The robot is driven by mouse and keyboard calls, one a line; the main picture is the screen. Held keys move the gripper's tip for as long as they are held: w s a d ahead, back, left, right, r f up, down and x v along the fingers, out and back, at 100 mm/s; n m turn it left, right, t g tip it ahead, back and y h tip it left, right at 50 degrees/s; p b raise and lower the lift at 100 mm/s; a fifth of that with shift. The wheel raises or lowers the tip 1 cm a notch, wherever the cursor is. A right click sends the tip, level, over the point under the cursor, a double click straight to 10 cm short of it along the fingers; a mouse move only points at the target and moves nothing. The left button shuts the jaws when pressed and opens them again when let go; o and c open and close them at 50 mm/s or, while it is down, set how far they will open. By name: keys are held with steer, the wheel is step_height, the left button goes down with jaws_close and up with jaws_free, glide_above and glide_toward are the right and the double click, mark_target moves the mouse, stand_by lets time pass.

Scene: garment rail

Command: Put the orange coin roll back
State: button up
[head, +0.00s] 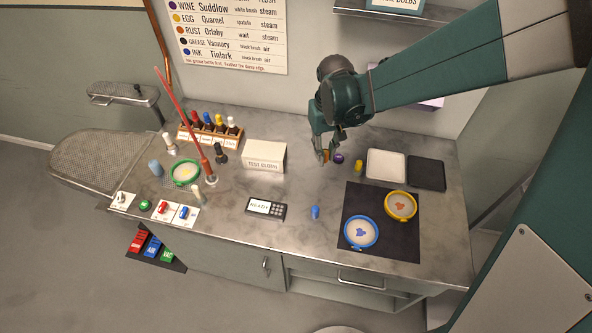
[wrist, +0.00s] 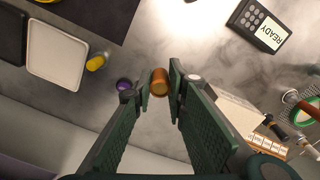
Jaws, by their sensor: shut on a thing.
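The orange coin roll (wrist: 160,80) is a small copper-orange cylinder between the fingertips of my gripper (wrist: 161,86) in the wrist view. My gripper is shut on it. In the head view my gripper (head: 322,157) points down near the back of the counter, and the fingers partly hide the roll. I cannot tell whether the roll touches the counter. A purple roll (head: 339,158) stands just right of it, and a yellow roll (head: 358,166) stands further right. A blue roll (head: 315,211) stands apart, nearer the front.
A white tray (head: 386,166) and a black tray (head: 426,174) lie to the right. A dark mat (head: 379,208) holds blue and yellow hoops. A white box (head: 264,156) stands left, beyond it a bottle rack (head: 211,134). A keypad device (head: 266,208) lies in front. Counter between is clear.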

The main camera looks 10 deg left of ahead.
steer(key=shift+s+d+f, duration=0.3)
steer(key=shift+d+f, duration=0.1)
steer(key=shift+d, duration=0.15)
steer(key=shift+s+d+f, duration=0.3)
steer(key=shift+d+f, duration=0.1)
steer(key=shift+d, duration=0.15)
glide_above(327, 185)
steer(key=shift+f, duration=2.9)
steer(key=shift+f, duration=0.15)
steer(key=shift+f, duration=1.95)
steer(key=shift+f+b, duration=0.2)
steer(key=shift+b, duration=0.25)
steer(key=o, duration=0.9)
steer(key=shift+o, duration=0.2)
steer(key=shift+r+p, duration=0.3)
